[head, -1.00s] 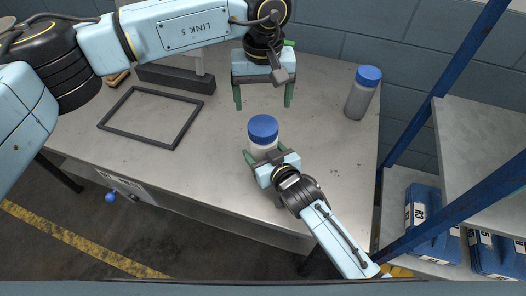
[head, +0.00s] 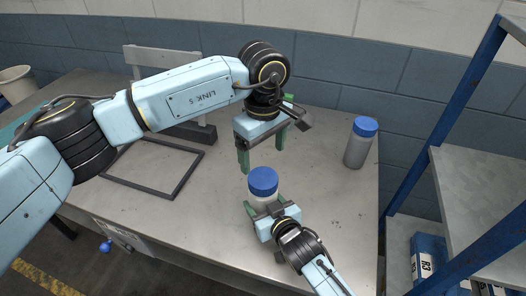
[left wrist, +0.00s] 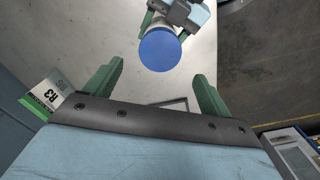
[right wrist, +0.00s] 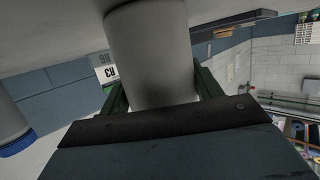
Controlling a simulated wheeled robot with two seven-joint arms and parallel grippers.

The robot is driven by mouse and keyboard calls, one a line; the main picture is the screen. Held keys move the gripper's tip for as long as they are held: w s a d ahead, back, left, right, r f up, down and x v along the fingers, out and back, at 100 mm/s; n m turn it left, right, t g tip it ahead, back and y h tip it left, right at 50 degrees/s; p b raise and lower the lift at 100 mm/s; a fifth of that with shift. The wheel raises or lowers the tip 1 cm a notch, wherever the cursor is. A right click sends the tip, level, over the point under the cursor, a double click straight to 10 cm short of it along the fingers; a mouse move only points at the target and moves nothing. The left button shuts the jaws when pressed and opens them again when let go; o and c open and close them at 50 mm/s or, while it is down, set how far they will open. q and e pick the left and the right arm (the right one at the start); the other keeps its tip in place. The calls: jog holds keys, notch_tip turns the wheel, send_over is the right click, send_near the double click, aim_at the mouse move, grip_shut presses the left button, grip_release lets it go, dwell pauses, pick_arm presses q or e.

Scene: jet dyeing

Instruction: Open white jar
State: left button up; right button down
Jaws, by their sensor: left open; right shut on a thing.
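The white jar (head: 262,203) stands on the metal table with its blue lid (head: 263,181) on top. My right gripper (head: 263,209) is shut around the jar's body from the front, below the lid; the right wrist view shows the pale jar body (right wrist: 152,55) between its fingers. My left gripper (head: 264,150) is above and behind the jar, open and empty, its green fingers spread. In the left wrist view the blue lid (left wrist: 160,49) lies ahead of the open fingers (left wrist: 152,85), apart from them.
A grey jar with a blue lid (head: 358,145) stands at the back right of the table (head: 330,205). A dark rectangular frame (head: 178,188) lies on the left, with a grey scale-like stand behind it. A blue-posted shelf (head: 470,165) stands right of the table.

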aim_at(263, 177)
pick_arm(q)
jog(key=shift+f+n, duration=0.15)
jog(key=shift+n, duration=0.45)
jog(key=shift+f, duration=3.9)
